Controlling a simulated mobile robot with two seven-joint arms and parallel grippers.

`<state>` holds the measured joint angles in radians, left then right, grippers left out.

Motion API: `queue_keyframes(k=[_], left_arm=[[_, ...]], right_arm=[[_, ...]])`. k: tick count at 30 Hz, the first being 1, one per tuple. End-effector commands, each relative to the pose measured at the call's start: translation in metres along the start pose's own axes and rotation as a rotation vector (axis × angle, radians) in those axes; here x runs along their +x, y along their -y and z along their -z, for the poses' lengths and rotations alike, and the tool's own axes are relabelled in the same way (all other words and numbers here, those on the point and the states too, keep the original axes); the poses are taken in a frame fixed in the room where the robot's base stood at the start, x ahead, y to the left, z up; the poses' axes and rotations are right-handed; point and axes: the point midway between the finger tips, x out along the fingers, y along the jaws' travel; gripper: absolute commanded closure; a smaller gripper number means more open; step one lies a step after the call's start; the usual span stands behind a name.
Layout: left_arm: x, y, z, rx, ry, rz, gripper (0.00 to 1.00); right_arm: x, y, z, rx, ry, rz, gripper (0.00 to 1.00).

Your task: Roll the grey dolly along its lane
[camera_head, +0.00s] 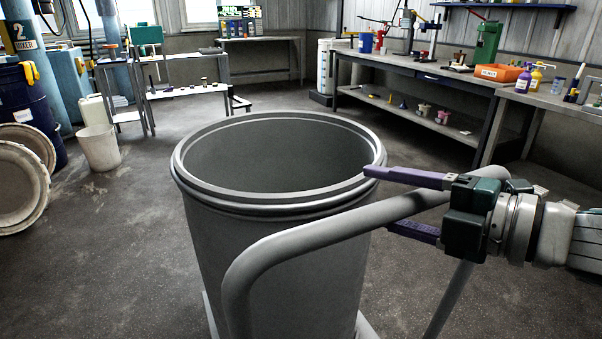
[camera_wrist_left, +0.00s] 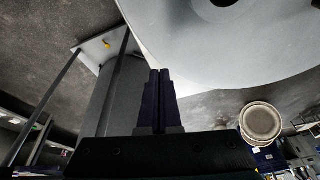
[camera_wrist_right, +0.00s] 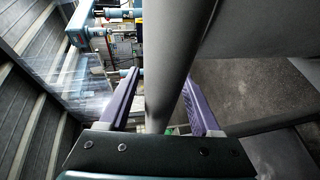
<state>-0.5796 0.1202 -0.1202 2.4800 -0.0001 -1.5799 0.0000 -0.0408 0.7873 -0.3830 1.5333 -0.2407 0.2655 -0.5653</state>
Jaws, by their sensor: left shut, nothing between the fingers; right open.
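The grey dolly shows by its bent tubular handle (camera_head: 300,240) in the front of the head view, with a large open grey drum (camera_head: 225,240) standing just behind the handle. My right gripper (camera_head: 377,197) is open at the right part of the handle, with one purple finger above the bar and one below. In the right wrist view the grey handle bar (camera_wrist_right: 167,60) runs between the two spread fingers (camera_wrist_right: 160,77). My left gripper (camera_wrist_left: 159,72) is shut and empty in its own wrist view, and is outside the head view. The dolly's wheels are hidden.
Workbenches (camera_head: 430,69) line the right and back. A white bucket (camera_head: 99,148), a dark blue drum (camera_head: 28,100) and round lids (camera_head: 15,190) stand at the left. The floor (camera_head: 110,250) left of the grey drum is clear.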

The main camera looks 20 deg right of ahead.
Motion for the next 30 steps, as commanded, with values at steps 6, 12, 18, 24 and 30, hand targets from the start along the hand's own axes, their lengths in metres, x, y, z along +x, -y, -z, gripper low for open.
queue_keyframes(k=[6,12,18,24,30], left_arm=[[-0.0001,0.0,0.0001,0.0,0.0,0.0,1.0],[-0.0001,0.0001,0.0001,0.0,0.0,0.0,1.0],[-0.0001,0.0001,0.0001,0.0,0.0,0.0,1.0],[-0.0001,0.0001,0.0001,0.0,0.0,0.0,1.0],[0.0,0.0001,0.0001,0.0,0.0,0.0,1.0]], right_arm=[[-0.0002,0.0001,0.0001,0.0,0.0,0.0,0.54],[-0.0003,0.0001,0.0001,0.0,0.0,0.0,0.76],[-0.0003,0.0001,0.0001,0.0,0.0,0.0,0.99],[-0.0003,0.0001,0.0001,0.0,0.0,0.0,1.0],[-0.0003,0.0001,0.0001,0.0,0.0,0.0,1.0]])
